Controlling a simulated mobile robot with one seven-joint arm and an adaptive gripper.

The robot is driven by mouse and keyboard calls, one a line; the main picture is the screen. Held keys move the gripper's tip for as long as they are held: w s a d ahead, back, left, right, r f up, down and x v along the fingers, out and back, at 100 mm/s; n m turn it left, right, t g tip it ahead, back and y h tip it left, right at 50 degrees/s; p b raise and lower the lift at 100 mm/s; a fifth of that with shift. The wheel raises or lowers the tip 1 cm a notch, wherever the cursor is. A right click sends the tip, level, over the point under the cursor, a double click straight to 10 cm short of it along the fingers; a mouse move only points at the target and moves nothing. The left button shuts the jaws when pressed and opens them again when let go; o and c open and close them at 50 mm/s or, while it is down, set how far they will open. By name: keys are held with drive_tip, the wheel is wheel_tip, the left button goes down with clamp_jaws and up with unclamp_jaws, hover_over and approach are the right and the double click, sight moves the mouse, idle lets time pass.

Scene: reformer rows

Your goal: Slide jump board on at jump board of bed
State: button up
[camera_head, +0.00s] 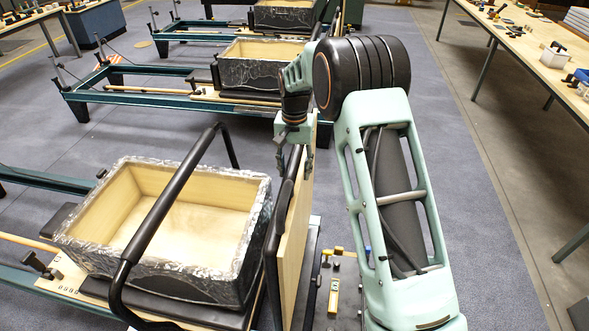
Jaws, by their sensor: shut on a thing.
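My arm covers the area to the right.
A wooden box (258,200) wrapped in clear film sits on the near bed, with a black bar (165,205) arching over it. A level and small tools (334,295) lie right of the board. More reformers (130,95) stand behind. A workbench (530,50) runs along the right.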

wheel_tip(320, 180, down, 7)
drive_tip(key=b, duration=0.4)
drive_tip(key=shift+r, duration=0.2)
idle(2.7)
drive_tip(key=o, duration=1.4)
drive_tip(key=shift+o, duration=1.1)
wheel_tip(320, 180, up, 12)
drive_tip(key=shift+f, duration=0.1)
